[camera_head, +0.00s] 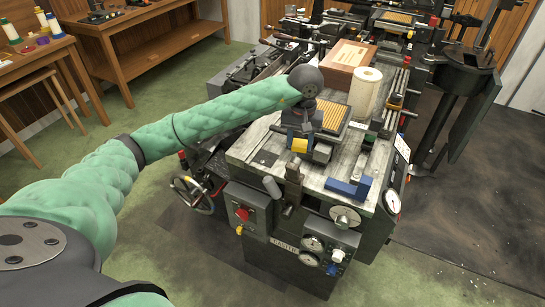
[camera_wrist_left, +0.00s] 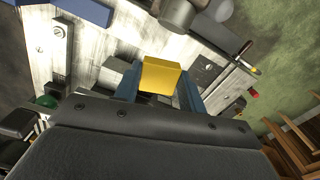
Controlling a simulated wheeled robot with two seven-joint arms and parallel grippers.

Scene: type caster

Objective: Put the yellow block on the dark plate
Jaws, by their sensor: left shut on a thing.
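The yellow block (camera_head: 299,145) is between the fingers of my left gripper (camera_head: 299,137), over the machine's worktop. In the left wrist view the yellow block (camera_wrist_left: 161,76) sits between the two blue fingers of the left gripper (camera_wrist_left: 160,88), which is shut on it. A flat dark square (camera_head: 266,158), which looks like the dark plate, lies on the worktop to the left of the block. It seems to show in the left wrist view (camera_wrist_left: 207,70) to the right of the block. The gap between block and worktop is hard to judge. My right gripper is not in view.
A blue bar (camera_head: 348,188) lies at the worktop's front right. A white cylinder (camera_head: 366,94) and a brown box (camera_head: 346,64) stand behind. The pale worktop (camera_head: 250,145) has bare room around the dark square.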

